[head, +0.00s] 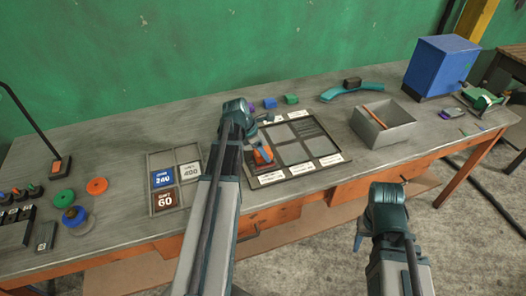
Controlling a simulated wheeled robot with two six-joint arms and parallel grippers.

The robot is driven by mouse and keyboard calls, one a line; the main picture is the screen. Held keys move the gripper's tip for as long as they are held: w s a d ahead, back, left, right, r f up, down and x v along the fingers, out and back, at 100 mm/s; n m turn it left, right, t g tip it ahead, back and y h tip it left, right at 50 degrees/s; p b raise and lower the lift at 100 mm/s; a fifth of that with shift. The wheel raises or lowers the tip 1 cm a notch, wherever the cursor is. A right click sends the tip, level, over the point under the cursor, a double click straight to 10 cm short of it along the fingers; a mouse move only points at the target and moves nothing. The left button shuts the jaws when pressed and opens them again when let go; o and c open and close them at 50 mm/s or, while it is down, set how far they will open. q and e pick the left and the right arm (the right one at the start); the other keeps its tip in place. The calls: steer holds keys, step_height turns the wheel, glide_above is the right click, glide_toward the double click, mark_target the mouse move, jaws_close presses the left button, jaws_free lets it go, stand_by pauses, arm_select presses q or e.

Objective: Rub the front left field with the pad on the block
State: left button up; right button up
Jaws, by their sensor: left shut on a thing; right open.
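The framed board (318,170) with several grey fields and white labels lies mid-table. My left arm reaches over its left side. The arm and block hide most of that field. The pad under the block is hidden, and I cannot tell whether it touches the field. My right gripper (403,182) is open and empty, in front of the table's front edge.
A tray (152,190) left of my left arm has compartments marked 240, 60 and 400. A grey open box (400,133) with an orange stick stands right of the board. A blue box (440,66), a teal curved piece (352,92) and small coloured blocks (270,103) sit behind.

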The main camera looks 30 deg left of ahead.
arm_select(q)
steer(key=shift+s+a+r, duration=0.1)
steer(key=shift+s+a, duration=0.55)
steer(key=shift+s, duration=0.1)
steer(key=shift+w+d, duration=0.1)
steer(key=shift+w+d, duration=1.2)
steer(key=shift+w, duration=0.2)
